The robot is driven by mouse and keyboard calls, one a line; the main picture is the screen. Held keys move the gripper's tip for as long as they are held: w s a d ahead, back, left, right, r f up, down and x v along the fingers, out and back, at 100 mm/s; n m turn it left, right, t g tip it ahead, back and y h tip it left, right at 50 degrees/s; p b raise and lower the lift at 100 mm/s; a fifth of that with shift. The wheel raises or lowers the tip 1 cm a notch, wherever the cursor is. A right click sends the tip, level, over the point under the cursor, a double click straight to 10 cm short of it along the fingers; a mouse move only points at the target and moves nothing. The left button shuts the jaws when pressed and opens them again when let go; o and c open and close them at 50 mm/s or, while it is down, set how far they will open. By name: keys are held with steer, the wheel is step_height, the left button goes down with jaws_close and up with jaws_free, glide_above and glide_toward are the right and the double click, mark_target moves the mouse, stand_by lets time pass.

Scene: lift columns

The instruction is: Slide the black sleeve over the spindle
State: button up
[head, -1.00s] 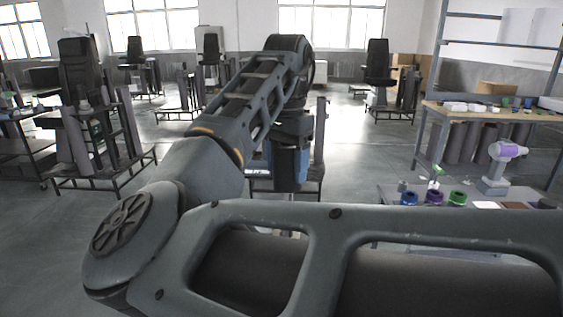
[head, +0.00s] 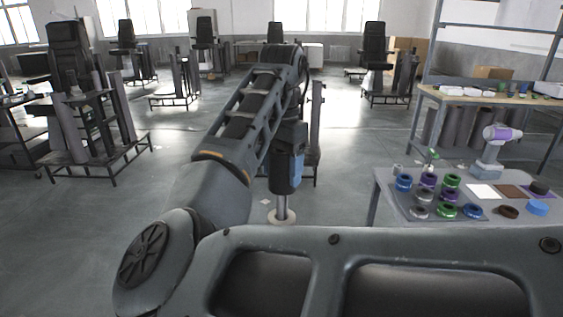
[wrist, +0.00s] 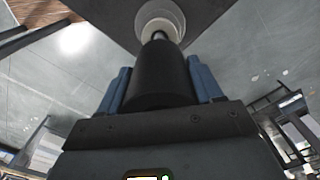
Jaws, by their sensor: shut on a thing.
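My gripper (wrist: 160,88) is shut on the black sleeve, with its blue fingers on either side. The black sleeve (wrist: 158,72) is an upright dark cylinder; in the head view it hangs below my wrist (head: 283,180). The spindle (head: 281,205) is a pale metal post on a round light base, directly below the sleeve in the head view. In the wrist view the spindle's light round base (wrist: 160,15) shows just beyond the sleeve's far end. The two look in line, but I cannot tell whether the spindle's tip is inside the sleeve.
A grey table (head: 385,205) at the right holds several coloured rings, flat squares and a purple-and-white device (head: 490,148). A dark column on a stand (head: 317,125) stands close behind my gripper. A rack with cylinders (head: 90,125) is at the left. Open floor lies between.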

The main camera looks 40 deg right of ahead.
mark_target(282, 198)
steer(key=shift+f+b, duration=0.35)
steer(key=shift+f, duration=0.8)
steer(key=shift+f+b, duration=2.15)
steer(key=shift+f, duration=0.1)
steer(key=shift+s+f, duration=0.1)
steer(key=shift+f, duration=0.3)
steer(key=o, duration=1.8)
steer(key=shift+f, duration=0.1)
steer(key=shift+c, duration=0.2)
step_height(282, 198, up, 8)
steer(key=shift+r, duration=0.5)
